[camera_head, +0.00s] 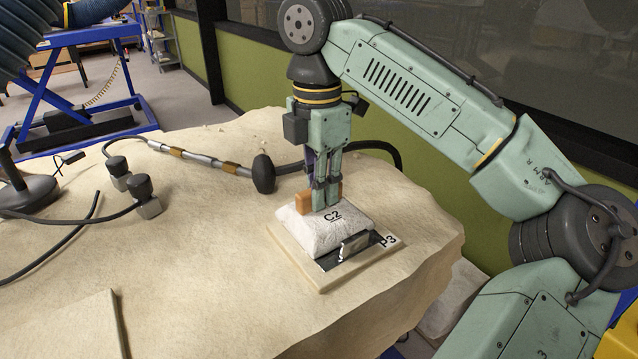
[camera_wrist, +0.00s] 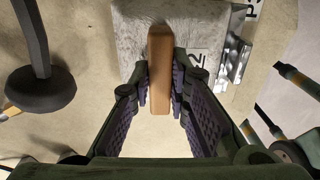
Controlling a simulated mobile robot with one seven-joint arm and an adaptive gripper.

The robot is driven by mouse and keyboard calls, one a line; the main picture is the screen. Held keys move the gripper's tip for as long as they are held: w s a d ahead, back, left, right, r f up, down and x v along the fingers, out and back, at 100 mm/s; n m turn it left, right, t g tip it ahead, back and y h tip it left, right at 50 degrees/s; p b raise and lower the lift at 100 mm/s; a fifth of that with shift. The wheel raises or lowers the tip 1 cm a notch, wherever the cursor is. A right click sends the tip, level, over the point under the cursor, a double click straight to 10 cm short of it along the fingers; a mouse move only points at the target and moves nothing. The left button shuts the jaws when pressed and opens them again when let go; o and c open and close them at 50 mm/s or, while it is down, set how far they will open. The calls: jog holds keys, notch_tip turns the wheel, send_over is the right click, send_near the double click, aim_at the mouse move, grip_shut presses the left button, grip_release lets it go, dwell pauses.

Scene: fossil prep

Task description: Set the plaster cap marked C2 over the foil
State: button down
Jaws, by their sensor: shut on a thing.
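The white plaster cap marked C2 (camera_head: 318,229) has a tan block handle (camera_head: 304,197) on top. My gripper (camera_head: 326,198) points down and is shut on that handle; the wrist view shows the handle (camera_wrist: 160,75) between my fingers (camera_wrist: 161,88). The cap is at the flat pale board marked P3 (camera_head: 372,264), over its back-left part. Shiny foil (camera_head: 346,250) shows along the cap's front-right side, and in the wrist view the foil (camera_wrist: 235,58) shows right of the cap (camera_wrist: 136,42). I cannot tell whether the cap touches the board or how much foil is beneath it.
A hose with a dark bulb end (camera_head: 263,174) lies on the pale slab (camera_head: 200,260) behind the board. Two small dark-capped fittings (camera_head: 130,180) and a round-based stand (camera_head: 22,193) are at the left. A flat plate (camera_head: 80,330) lies front left. The middle slab is clear.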

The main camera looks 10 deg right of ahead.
jog(key=c, duration=1.4)
grip_release()
jog(key=shift+c, duration=0.2)
notch_tip(320, 180, up, 8)
jog(key=shift+w+f, duration=0.1)
jog(key=shift+f, duration=0.1)
jog(key=shift+f, duration=0.1)
